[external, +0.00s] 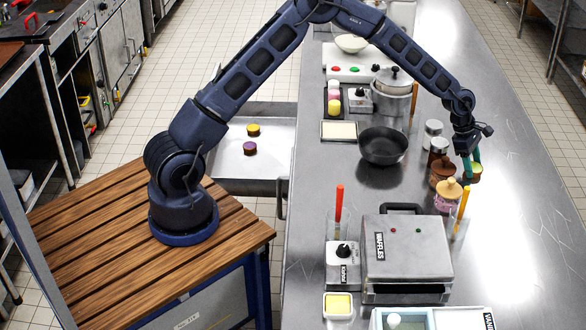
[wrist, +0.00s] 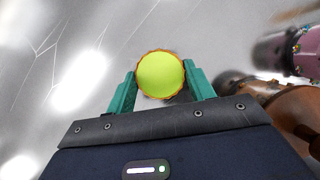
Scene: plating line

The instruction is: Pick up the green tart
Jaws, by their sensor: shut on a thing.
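The green tart (wrist: 160,75) is round with a bright yellow-green top and a brown crust edge. It sits between the two teal fingers of my gripper (wrist: 162,88) in the wrist view, with a finger against each side. In the external view my gripper (external: 472,168) is at the right part of the steel counter, beside the jars. The tart (external: 475,170) shows there only as a small patch at the fingertips. I cannot tell from these frames whether it touches the counter.
A brown jar (external: 443,172) and a pink jar with a tan lid (external: 447,197) stand close left of my gripper. A dark bowl (external: 383,147), a waffle maker (external: 408,250) and an orange-handled tool (external: 462,205) are nearby. The steel counter (external: 530,200) is clear to the right.

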